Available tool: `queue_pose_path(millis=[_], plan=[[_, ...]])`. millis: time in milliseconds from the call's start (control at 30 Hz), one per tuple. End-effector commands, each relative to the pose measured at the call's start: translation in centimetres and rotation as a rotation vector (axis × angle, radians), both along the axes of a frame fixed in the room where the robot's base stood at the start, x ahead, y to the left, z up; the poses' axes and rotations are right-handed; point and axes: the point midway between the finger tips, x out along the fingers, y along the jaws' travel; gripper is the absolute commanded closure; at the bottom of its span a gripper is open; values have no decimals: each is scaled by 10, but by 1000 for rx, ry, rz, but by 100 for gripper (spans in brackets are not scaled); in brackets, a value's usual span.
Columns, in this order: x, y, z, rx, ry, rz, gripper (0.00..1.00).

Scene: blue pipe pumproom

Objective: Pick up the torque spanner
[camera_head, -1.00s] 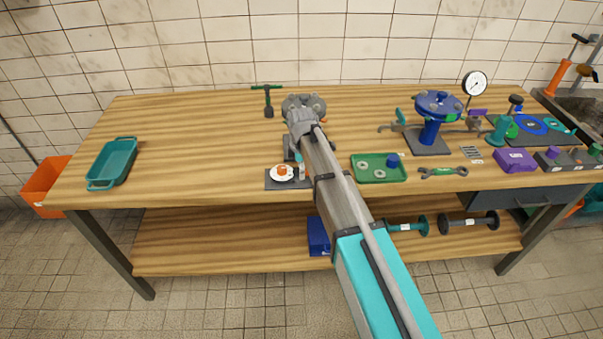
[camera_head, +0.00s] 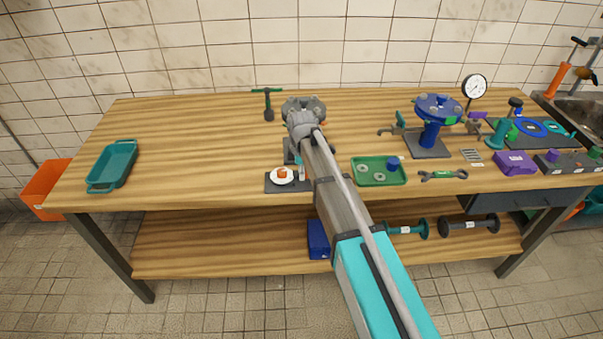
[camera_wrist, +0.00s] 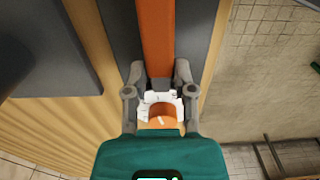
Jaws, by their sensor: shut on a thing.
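In the wrist view a long orange bar (camera_wrist: 158,35) runs up from between my fingertips, and I take it to be the torque spanner. My gripper (camera_wrist: 159,68) is shut on its near end, with one grey finger on each side. The bar's far end is out of frame.
A green tray (camera_head: 378,181) and a green-and-grey wrench (camera_head: 443,175) lie to the right. A blue valve (camera_head: 436,107) stands behind. The bench's left part is mostly clear.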

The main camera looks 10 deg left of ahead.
Motion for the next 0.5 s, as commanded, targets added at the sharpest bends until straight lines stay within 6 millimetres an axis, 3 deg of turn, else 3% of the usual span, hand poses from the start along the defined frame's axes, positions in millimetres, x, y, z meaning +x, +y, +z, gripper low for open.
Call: queue_pose_path(millis=[500], plan=[[0,0,31,0,0,0,100]])
